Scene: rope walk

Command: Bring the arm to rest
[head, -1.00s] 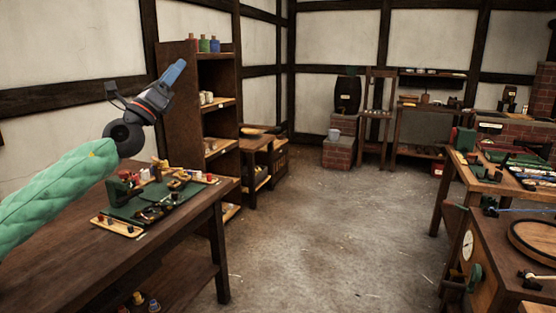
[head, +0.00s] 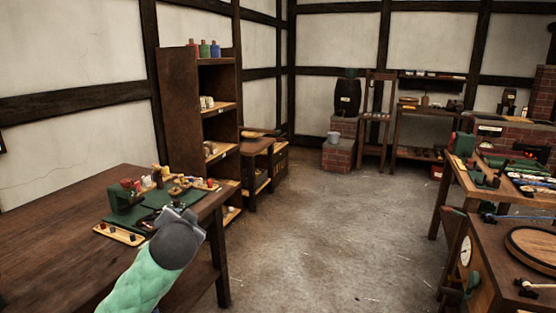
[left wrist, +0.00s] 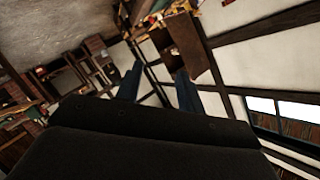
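My left arm, in a green padded sleeve, comes in from the bottom left in the head view and ends in a dark grey wrist in front of the left workbench (head: 60,230). The fingers are mostly hidden behind the wrist in that view. In the left wrist view, the two blue fingers of my left gripper (left wrist: 158,90) stand apart with nothing between them. My right gripper is in neither view.
A green mat (head: 185,197) with small tools lies on the left workbench. A tall wooden shelf (head: 180,110) with bottles stands behind it. Benches (head: 490,240) stand at the right. The stone floor (head: 310,240) between is clear.

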